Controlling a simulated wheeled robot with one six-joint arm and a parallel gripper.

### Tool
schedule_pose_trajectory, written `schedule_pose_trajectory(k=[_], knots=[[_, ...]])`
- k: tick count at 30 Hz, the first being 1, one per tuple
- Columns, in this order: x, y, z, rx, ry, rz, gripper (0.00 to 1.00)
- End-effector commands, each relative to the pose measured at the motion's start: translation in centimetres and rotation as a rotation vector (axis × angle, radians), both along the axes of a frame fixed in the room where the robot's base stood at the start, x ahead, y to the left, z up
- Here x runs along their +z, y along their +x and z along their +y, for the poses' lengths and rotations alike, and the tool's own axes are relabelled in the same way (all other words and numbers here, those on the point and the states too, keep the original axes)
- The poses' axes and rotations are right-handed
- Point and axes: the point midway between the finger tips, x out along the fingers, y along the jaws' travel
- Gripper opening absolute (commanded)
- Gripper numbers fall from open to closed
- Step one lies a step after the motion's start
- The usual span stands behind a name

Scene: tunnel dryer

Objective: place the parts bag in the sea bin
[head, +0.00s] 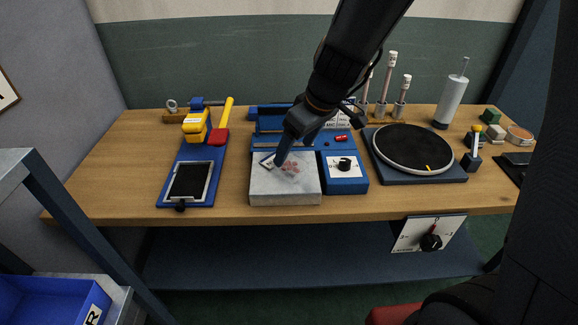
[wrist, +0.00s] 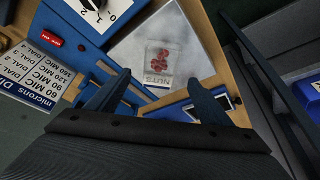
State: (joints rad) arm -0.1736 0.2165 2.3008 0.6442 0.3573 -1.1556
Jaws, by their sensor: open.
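The parts bag (wrist: 160,62) is a small clear bag with red pieces and a label reading NUTS. It lies flat on a pale grey slab (head: 284,190), and its red pieces also show in the head view (head: 291,168). My gripper (head: 278,160) points down over the slab, near the bag's left end. In the wrist view my gripper (wrist: 158,80) is open, its two fingers apart and nothing between them. The bag shows just beyond the fingertips. No bin that I can read as the sea bin is in view.
A blue bin (head: 52,303) with a label ending in R stands at lower left, its label partly cut off. The slab sits by a blue dial unit (head: 345,178). A blue clip stand (head: 189,184) is left, a round turntable (head: 413,148) right. Bare wood (head: 120,165) lies far left.

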Motion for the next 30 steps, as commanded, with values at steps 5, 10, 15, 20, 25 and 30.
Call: schedule_pose_trajectory(k=[5, 10, 15, 20, 25, 30], knots=[[-1.5, 0.2, 0.3, -0.001, -0.001, 0.003, 0.73], [-3.7, 0.7, 0.8, -0.002, -0.001, 0.004, 0.73], [-5.1, 1.2, 1.2, -0.001, -0.001, 0.002, 0.73], [-5.2, 1.3, 1.3, 0.000, -0.001, 0.000, 0.73], [-5.2, 1.3, 1.2, 0.000, -0.001, 0.000, 0.63], [-5.2, 1.3, 1.2, -0.001, -0.001, 0.000, 0.35]])
